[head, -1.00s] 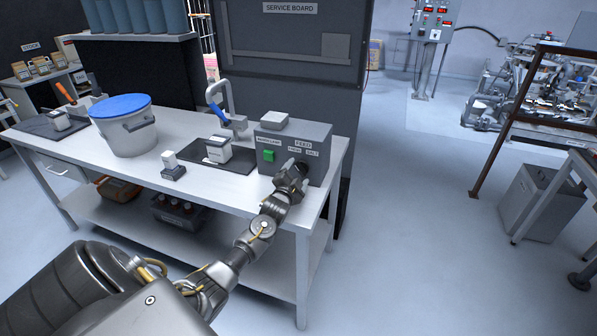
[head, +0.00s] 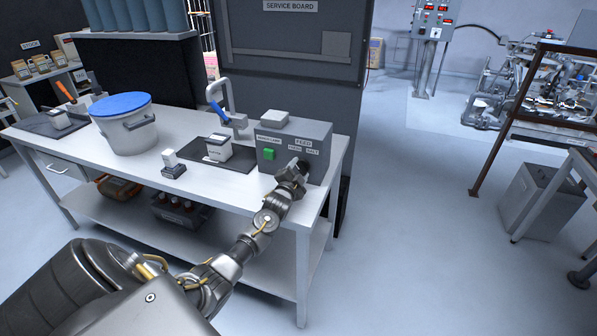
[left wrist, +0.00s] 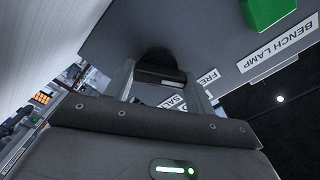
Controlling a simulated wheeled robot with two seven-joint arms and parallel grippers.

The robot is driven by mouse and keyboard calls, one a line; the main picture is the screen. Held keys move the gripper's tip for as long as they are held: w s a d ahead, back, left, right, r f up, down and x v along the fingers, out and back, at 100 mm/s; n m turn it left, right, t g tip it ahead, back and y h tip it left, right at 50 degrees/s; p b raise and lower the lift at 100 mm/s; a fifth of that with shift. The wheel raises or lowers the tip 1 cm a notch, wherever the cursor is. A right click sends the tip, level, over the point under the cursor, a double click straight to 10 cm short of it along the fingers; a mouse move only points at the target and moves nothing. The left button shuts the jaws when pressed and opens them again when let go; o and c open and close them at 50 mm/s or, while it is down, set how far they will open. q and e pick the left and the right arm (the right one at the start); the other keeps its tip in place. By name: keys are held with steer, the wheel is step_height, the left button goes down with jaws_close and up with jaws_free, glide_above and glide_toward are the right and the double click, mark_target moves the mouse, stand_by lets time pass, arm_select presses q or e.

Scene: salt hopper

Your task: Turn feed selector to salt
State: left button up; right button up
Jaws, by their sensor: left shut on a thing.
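The grey feed box (head: 267,142) stands on the right end of the white bench, with labels FEED, FRESH and SALT on its front. My left gripper (head: 301,167) is at the box front just below these labels and hides the selector in the head view. In the left wrist view the dark selector knob (left wrist: 160,77) sits between the fingers of my left gripper (left wrist: 160,73), which is shut on it. The FRESH label (left wrist: 208,77) and the SALT label (left wrist: 172,102) are partly hidden by the fingers. Which label the knob points to I cannot tell. My right gripper is out of view.
A green bench lamp button (head: 269,154) is on the same box front, left of the gripper. A small white container (head: 218,148) on a dark mat, a blue-handled clamp-like thing (head: 222,110) and a blue-lidded bucket (head: 124,132) stand further left.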

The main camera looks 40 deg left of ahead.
arm_select(q)
steer(key=shift+m, duration=0.3)
steer(key=m, duration=0.6)
steer(key=shift+d+r+m+p, duration=0.1)
steer(key=shift+m+p, duration=0.2)
steer(key=m+p, duration=0.1)
steer(key=m, duration=0.5)
steer(key=shift+d+m, duration=0.1)
steer(key=shift+m, duration=0.2)
steer(key=o, duration=1)
